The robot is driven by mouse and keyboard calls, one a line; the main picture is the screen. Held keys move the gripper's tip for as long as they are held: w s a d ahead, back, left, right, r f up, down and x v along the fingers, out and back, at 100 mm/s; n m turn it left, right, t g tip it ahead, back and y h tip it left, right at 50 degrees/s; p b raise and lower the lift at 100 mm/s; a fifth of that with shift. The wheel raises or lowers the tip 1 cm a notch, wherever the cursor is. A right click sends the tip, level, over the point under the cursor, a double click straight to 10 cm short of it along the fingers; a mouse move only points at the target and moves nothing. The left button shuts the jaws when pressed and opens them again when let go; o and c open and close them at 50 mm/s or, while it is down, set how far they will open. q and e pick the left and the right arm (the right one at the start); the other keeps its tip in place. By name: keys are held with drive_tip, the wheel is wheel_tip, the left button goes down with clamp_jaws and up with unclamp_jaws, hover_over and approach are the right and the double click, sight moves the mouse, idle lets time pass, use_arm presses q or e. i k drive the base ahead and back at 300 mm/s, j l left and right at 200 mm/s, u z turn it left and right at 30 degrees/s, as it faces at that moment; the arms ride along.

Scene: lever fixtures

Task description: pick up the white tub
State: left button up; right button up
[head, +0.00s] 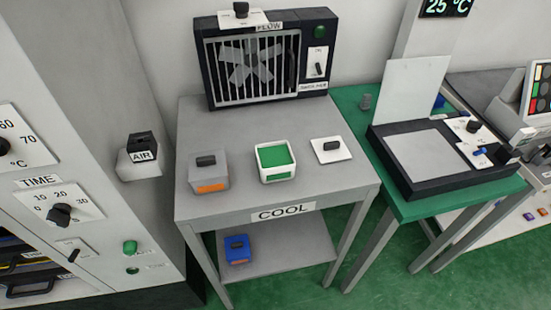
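The white tub (263,175) stands upright on the grey table marked COOL (240,205), near the middle of its top. It is a small square tub with a white rim, a green inside or top surface and a green label on its front. Neither of my grippers shows in the head view.
A caged fan (262,62) stands behind. A blue box (237,249) sits on the lower shelf. The tabletop's front strip is clear.

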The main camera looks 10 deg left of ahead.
sight(276, 161)
drive_tip(key=k+l, duration=0.1)
drive_tip(key=l, duration=0.3)
drive_tip(key=k+l+u, duration=0.1)
drive_tip(key=l, duration=0.35)
drive_tip(key=k+l, duration=0.1)
drive_tip(key=l, duration=0.3)
drive_tip(key=k+l, duration=0.15)
drive_tip(key=l, duration=0.3)
drive_tip(key=k+l+u, duration=0.1)
drive_tip(key=l, duration=0.3)
